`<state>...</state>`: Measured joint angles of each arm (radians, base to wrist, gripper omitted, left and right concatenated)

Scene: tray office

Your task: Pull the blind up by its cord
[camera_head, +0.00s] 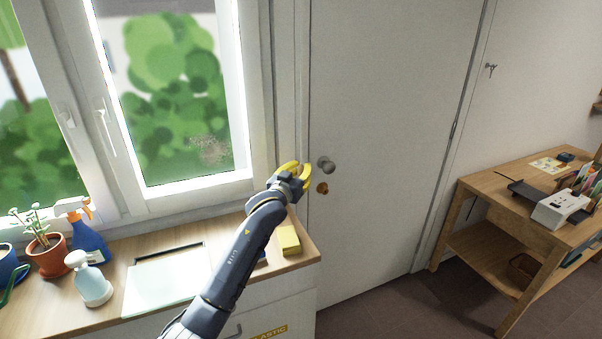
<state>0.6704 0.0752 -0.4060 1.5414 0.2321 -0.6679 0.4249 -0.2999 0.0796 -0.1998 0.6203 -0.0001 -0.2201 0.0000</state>
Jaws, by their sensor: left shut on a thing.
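My left gripper (294,173) has yellow fingers and is raised in front of the strip between the window frame and the white door. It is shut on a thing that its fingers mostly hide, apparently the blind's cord. The cord is too thin to make out clearly. A small orange-brown knob (322,188) shows just right of the fingers; I cannot tell if it belongs to the cord or the door. No blind slats or fabric show over the visible part of the window (175,95). My right gripper is not in view.
Below the window, a wooden counter (110,253) holds a potted plant (47,255), a blue spray bottle (86,232), a pump bottle (88,280), a glass-like board (165,278) and a yellow block (289,240). A door handle (326,164) is close to the gripper. A wooden desk (500,203) stands right.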

